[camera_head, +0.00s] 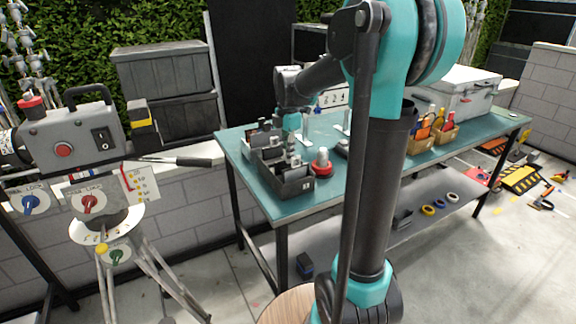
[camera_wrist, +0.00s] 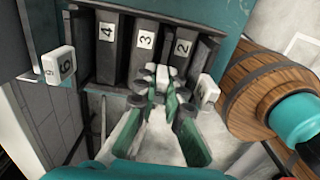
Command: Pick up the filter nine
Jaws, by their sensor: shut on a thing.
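My gripper (camera_wrist: 160,78) reaches down to a dark rack of upright filters in the wrist view. Its fingertips are close together on a small pale part, which looks like the top of a filter; its number is hidden. Dark filters with white tags stand just beyond: filter four (camera_wrist: 107,31), filter three (camera_wrist: 146,40) and filter two (camera_wrist: 183,47). A white tag (camera_wrist: 58,66) at the left reads as a six or a nine. Another white tag (camera_wrist: 207,91) is right of the fingers. In the head view the dark filter rack (camera_head: 293,185) sits on the table's left end, below my wrist.
The green-topped table (camera_head: 350,180) carries a red-and-grey part (camera_head: 321,162) beside the rack, wooden boxes of tools (camera_head: 442,138) and a grey case (camera_head: 470,98) farther right. A tripod device (camera_head: 75,135) stands at the left.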

